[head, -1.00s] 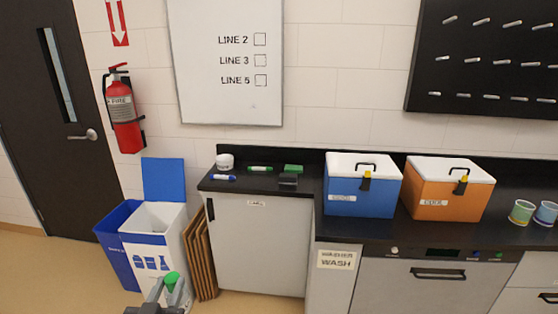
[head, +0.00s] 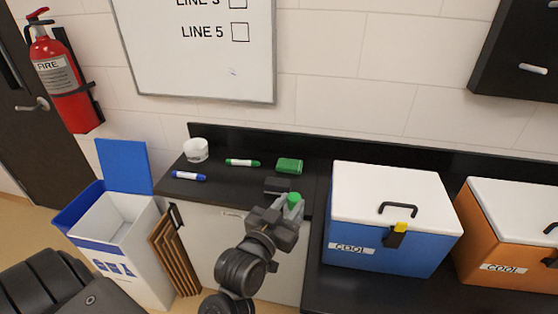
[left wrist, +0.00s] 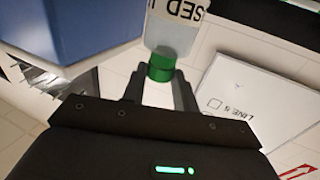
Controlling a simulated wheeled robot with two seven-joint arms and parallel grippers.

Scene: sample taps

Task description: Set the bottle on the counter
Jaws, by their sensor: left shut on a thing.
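A clear bottle with a green cap (head: 294,198) is held in my left gripper (head: 283,213), in front of the counter (head: 232,183) near its front edge. In the left wrist view, the bottle (left wrist: 172,36) shows its green cap and part of a white label reading "SED". The fingers of the left gripper (left wrist: 160,78) are shut on it near the cap. In the head view the gripper hides most of the bottle. I cannot tell if its base touches the counter. My right gripper is not in view.
A blue cooler (head: 375,245) stands to the right. Bare counter lies between the markers and the block.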

